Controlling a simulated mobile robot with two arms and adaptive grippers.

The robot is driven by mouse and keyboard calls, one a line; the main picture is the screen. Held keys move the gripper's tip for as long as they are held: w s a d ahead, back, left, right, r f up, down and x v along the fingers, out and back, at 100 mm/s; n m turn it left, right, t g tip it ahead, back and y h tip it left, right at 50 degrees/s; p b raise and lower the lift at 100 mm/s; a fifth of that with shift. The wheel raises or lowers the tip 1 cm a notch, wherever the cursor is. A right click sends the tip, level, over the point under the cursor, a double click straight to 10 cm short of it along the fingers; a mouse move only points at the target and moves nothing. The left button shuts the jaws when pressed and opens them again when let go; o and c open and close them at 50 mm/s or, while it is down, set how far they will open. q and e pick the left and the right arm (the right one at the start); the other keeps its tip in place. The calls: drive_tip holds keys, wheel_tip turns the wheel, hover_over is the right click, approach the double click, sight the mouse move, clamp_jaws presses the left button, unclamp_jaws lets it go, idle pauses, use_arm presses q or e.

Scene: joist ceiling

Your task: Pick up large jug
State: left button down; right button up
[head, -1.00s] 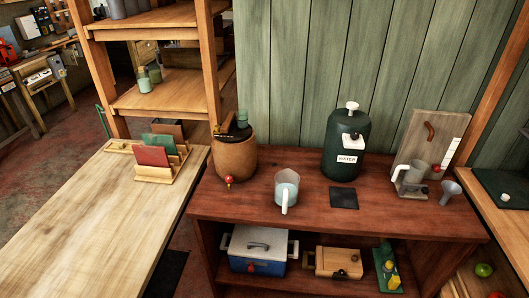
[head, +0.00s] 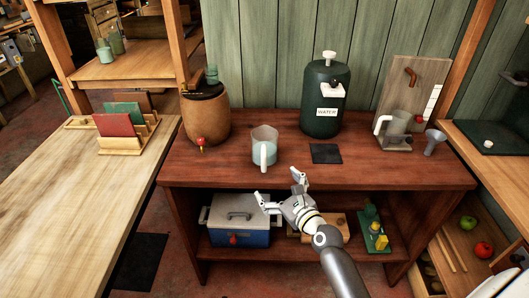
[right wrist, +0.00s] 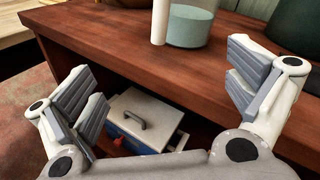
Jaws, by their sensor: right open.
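A large clear jug (head: 265,146) with a white handle stands upright on the dark red wooden table, with pale bluish contents low inside. Its handle faces me. In the right wrist view the jug (right wrist: 190,28) stands beyond the table edge, its top cut off by the frame. A second jug (head: 396,127) with a white handle stands at the right of the table by a grey board. My right gripper (head: 280,188) is open and empty, in front of the table's front edge, apart from the jug. Its two fingers also show in the right wrist view (right wrist: 165,88). My left gripper is out of view.
A brown barrel (head: 205,117) with a red tap stands left of the jug. A green water container (head: 325,97) stands behind right, near a dark square mat (head: 326,153). A blue and white cooler (head: 238,218) sits on the shelf below. A funnel (head: 435,141) stands far right.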

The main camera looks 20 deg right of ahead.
sight(270, 153)
drive_tip(key=d+r+m, duration=0.1)
drive_tip(key=w+d+r+m+h, duration=0.1)
drive_tip(key=m, duration=0.1)
drive_tip(key=w+d+r+m+t, duration=0.1)
drive_tip(key=shift+w, duration=0.2)
drive_tip(key=w, duration=0.4)
drive_tip(key=shift+w, duration=0.25)
drive_tip(key=shift+w+a+r, duration=0.1)
drive_tip(key=shift+w+r, duration=0.05)
drive_tip(key=shift+w, duration=1.25)
drive_tip(key=shift+w+a+r, duration=0.1)
drive_tip(key=shift+w, duration=1.25)
drive_tip(key=shift+s, duration=0.1)
drive_tip(key=shift+r, duration=0.1)
drive_tip(key=c, duration=1.9)
